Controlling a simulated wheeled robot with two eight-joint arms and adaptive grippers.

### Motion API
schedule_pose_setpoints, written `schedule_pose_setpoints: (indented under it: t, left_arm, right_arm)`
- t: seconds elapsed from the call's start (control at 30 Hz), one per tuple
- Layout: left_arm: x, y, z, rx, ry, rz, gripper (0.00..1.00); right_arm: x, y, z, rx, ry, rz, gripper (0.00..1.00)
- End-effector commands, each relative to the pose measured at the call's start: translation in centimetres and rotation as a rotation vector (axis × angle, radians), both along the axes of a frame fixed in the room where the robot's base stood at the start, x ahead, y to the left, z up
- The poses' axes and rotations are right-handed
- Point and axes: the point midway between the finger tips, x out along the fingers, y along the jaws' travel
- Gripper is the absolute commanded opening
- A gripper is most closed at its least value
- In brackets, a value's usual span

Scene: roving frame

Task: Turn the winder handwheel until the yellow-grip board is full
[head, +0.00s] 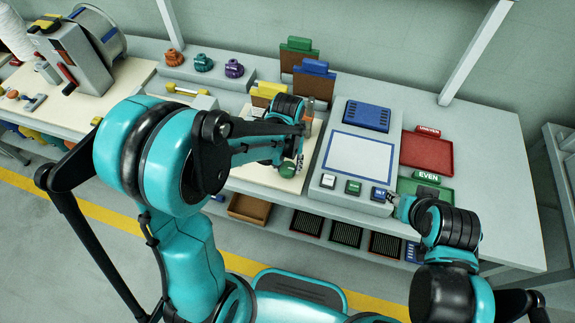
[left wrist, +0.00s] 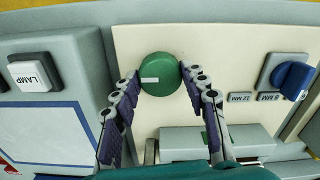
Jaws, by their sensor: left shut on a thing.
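A round green knob with a white mark, which looks like the winder handwheel (left wrist: 160,75), sits on a cream plate in the left wrist view. It shows partly in the head view (head: 287,171). My left gripper (left wrist: 161,84) is shut on it, a finger on each side; it also shows in the head view (head: 297,163). The yellow-grip board (head: 268,89) stands behind my left gripper, its lower part hidden by my arm; its fill cannot be seen. My right gripper (head: 394,197) is by the lamp panel's front right corner; its fingers are too small to read.
The lamp panel (head: 320,183) with buttons stands right of the handwheel. Red (head: 427,153) and green trays (head: 419,190) lie further right. Green-grip (head: 298,45) and blue-grip boards (head: 314,68) stand behind. A blue selector knob (left wrist: 292,80) is beside 8 MM and 12 MM labels.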

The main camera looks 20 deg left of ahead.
Motion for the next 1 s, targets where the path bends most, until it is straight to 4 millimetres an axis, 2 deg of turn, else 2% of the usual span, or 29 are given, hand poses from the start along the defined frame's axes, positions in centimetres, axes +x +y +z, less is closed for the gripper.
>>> schedule_pose_setpoints:
  t: [1.0]
  left_arm:
    - [0.11, 0.11, 0.02, 0.001, -0.002, -0.962, 0.15]
  right_arm:
    - [0.00, 0.00, -1.07, 0.000, 0.000, 0.000, 0.40]
